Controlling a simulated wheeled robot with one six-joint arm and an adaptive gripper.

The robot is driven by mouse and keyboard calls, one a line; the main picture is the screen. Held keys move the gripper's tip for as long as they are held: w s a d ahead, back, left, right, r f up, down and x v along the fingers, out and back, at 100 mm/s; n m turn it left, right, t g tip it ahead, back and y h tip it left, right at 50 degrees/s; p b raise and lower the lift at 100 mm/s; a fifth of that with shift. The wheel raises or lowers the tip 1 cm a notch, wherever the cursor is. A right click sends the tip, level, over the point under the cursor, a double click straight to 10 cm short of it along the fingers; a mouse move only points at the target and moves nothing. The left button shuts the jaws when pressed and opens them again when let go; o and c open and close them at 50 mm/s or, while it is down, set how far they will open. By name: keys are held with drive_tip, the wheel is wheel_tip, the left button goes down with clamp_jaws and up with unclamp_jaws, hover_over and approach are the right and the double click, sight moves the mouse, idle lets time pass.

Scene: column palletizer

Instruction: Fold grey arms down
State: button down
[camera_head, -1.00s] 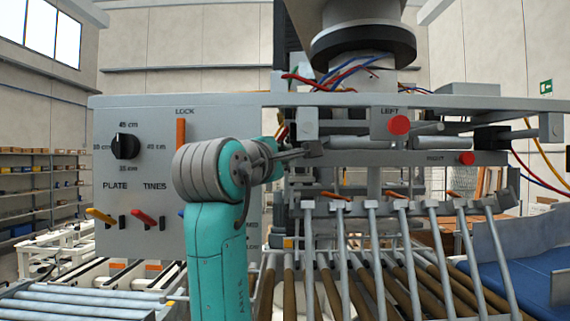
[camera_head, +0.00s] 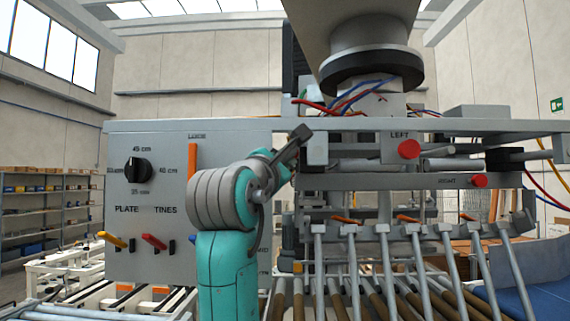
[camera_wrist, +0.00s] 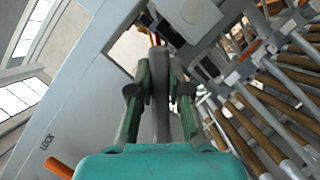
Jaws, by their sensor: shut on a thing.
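Several long grey arms (camera_head: 368,270) hang from a grey crossbar on the right half of the machine, slanting down toward me over brown rollers; they also show in the wrist view (camera_wrist: 275,101). My gripper (camera_head: 302,134) points up and right, at the frame just left of the grey block (camera_head: 317,150). In the wrist view my gripper (camera_wrist: 160,70) has its two green fingers closed on a narrow grey bar (camera_wrist: 160,110) between them. I cannot tell what this bar belongs to. Orange clips (camera_head: 408,218) sit along the crossbar.
Red buttons (camera_head: 409,149) and cables (camera_head: 370,88) are close on the right. Brown rollers (camera_head: 334,297) lie below.

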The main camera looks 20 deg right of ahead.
idle(0.3)
drive_tip(key=c, duration=1.1)
unclamp_jaws()
drive_tip(key=shift+a, duration=0.1)
drive_tip(key=shift+v, duration=3.95)
